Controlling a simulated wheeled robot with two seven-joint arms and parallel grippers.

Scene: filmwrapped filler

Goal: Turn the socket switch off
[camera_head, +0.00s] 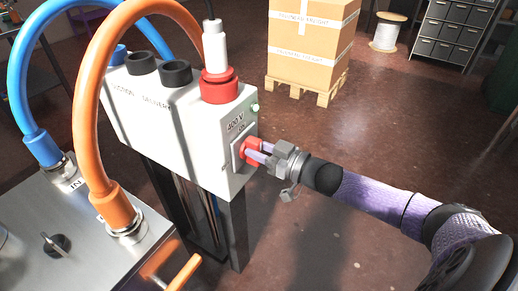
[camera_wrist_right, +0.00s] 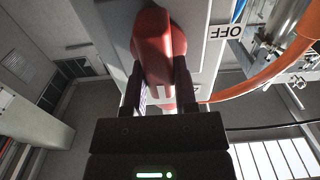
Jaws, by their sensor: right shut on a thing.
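The socket switch is a red handle (camera_head: 251,143) on a plate on the side face of the white socket box (camera_head: 185,122), under a "400 V" label. My right gripper (camera_head: 264,153) reaches it from the right and is shut on the handle. In the right wrist view, the red handle (camera_wrist_right: 158,45) sits between the two dark fingers of the gripper (camera_wrist_right: 160,88). An "OFF" label (camera_wrist_right: 226,32) shows beside the handle there, upside down in the picture. My left gripper is not in view.
A red and white plug (camera_head: 218,75) stands in the box top, with a small green light (camera_head: 255,107) below. Blue (camera_head: 20,75) and orange (camera_head: 88,115) hoses arch to a metal unit (camera_head: 60,270). Cartons on a pallet (camera_head: 305,92) stand behind.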

